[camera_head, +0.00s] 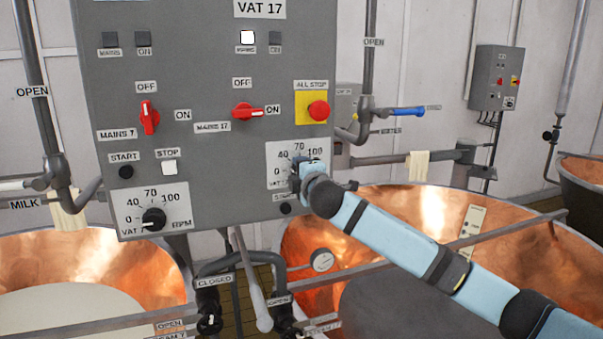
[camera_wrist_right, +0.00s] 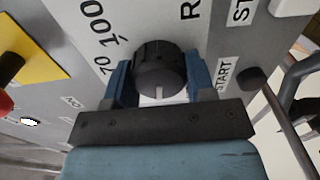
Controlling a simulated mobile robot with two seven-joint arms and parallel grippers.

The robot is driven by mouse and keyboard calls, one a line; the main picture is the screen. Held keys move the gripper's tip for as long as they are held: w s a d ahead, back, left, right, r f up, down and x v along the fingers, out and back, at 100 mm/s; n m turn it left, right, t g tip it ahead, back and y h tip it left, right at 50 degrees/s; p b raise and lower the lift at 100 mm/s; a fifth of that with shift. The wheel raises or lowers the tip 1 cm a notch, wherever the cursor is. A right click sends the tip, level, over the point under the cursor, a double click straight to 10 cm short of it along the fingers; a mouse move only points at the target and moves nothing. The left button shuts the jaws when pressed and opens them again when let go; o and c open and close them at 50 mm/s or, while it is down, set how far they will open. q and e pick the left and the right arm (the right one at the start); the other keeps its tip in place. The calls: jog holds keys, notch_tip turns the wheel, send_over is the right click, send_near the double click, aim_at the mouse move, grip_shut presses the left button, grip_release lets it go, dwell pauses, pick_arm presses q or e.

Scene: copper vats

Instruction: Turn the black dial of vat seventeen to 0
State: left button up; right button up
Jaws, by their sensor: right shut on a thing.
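The grey control panel (camera_head: 205,90) bears the label VAT 17 (camera_head: 260,9) at its top. My right gripper (camera_head: 300,172) is at the dial on the panel's lower right and hides most of it in the head view. In the right wrist view the black dial (camera_wrist_right: 160,68) sits between the two blue fingers of my right gripper (camera_wrist_right: 160,80), which are shut on it. The dial's white mark points to the bottom of that view, away from the 70 and 100. The 0 is hidden behind the gripper. My left gripper is not in view.
A second black dial (camera_head: 153,218) is at the panel's lower left. The red all-stop button (camera_head: 318,110) on its yellow plate is just above my gripper. Red switches (camera_head: 148,117) are further left. Copper vats (camera_head: 430,215) and pipes stand below and behind.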

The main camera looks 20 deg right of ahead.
jog(key=shift+n, duration=0.9)
jog(key=shift+f, duration=0.1)
jog(key=o, duration=0.9)
jog(key=shift+o, duration=0.2)
